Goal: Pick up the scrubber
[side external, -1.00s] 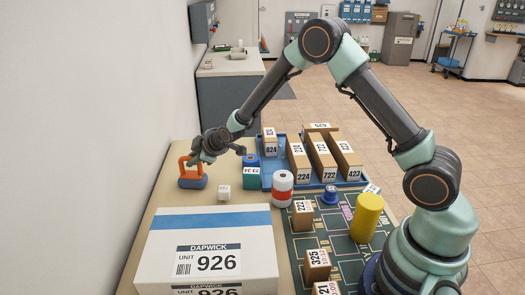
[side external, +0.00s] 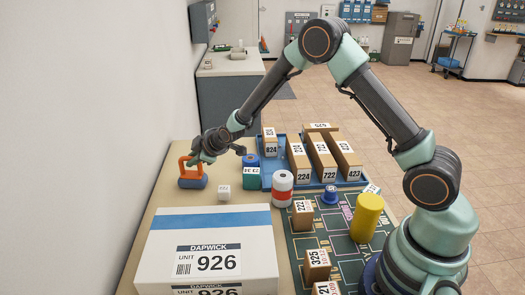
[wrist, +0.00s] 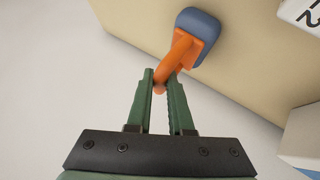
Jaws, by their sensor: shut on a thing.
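The scrubber (side external: 193,182) has an orange loop handle and a blue base. It stands at the table's far left edge in the side external view, close to the wall. In the wrist view the scrubber (wrist: 198,26) is at the top centre, its orange handle reaching down between the green fingers. My gripper (side external: 193,160) is shut on the handle; its fingertips (wrist: 160,80) lie on both sides of it in the wrist view. The base appears to rest on the table.
A white cube (side external: 223,192) sits right of the scrubber. A large white box (side external: 210,250) fills the table's front. A red-and-white can (side external: 282,188), a blue tray (side external: 267,178) with several boxes, and a yellow cylinder (side external: 367,217) stand to the right. The wall (side external: 90,130) is close on the left.

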